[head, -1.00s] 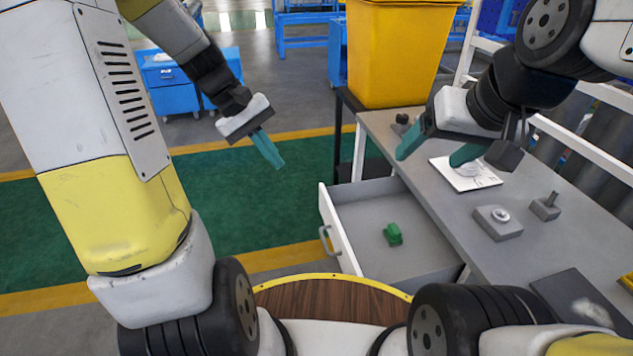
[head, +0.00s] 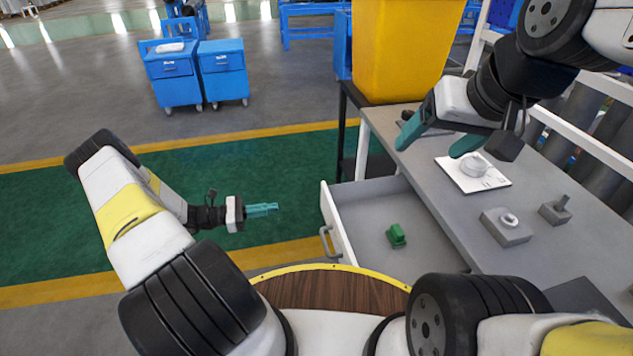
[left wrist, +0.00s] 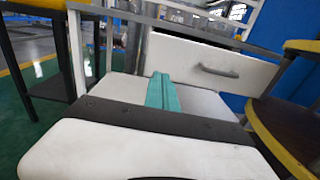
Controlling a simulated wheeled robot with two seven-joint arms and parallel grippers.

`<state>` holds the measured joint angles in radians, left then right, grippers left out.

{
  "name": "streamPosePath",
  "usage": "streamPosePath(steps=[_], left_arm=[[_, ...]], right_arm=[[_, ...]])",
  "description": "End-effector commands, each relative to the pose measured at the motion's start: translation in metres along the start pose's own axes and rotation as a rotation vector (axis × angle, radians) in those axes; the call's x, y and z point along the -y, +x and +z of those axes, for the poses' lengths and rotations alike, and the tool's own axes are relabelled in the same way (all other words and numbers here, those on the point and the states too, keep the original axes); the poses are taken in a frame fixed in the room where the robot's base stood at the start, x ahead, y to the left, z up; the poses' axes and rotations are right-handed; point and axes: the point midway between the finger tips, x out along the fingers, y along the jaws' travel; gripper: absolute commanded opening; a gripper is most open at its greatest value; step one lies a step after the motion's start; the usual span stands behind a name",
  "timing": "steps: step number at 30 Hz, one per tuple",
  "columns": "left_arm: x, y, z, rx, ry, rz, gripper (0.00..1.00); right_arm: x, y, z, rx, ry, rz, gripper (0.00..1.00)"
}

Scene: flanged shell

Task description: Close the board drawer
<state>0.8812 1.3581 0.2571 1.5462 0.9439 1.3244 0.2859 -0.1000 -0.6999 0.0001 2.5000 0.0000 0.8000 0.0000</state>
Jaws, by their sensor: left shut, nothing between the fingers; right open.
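The board drawer (head: 343,232) stands pulled out from the grey workbench, with its white front and grey handle (head: 328,241) facing left. A small green part (head: 396,236) lies on its floor. My left gripper (head: 276,208) is shut and empty, a short way left of the drawer front and apart from it, pointing right. In the left wrist view the shut teal fingers (left wrist: 163,92) point toward the white drawer front (left wrist: 190,55) and its handle (left wrist: 216,71). My right gripper (head: 433,142) is open and empty above the back of the bench.
The workbench top (head: 440,190) carries a white plate with a round part (head: 473,171), a grey block with a ring (head: 507,227) and a smaller block (head: 555,210). A yellow bin (head: 398,50) stands behind. Green floor left of the drawer is clear.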

Motion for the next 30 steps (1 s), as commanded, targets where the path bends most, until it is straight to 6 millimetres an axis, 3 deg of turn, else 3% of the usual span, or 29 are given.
streamPosePath(steps=[7, 21, 30], left_arm=[[0.000, 0.016, -0.005, 0.019, -0.015, 0.017, 0.00], [-0.001, 0.111, -0.003, 0.017, -0.015, 0.015, 0.00], [-0.002, 0.138, -0.003, 0.016, -0.015, 0.017, 0.00]], right_arm=[[0.000, 0.000, 0.000, 0.000, 0.000, 0.000, 0.76], [0.000, 0.000, 0.000, 0.000, 0.000, 0.000, 0.76], [0.000, 0.000, 0.000, 0.000, 0.000, 0.000, 0.76]])
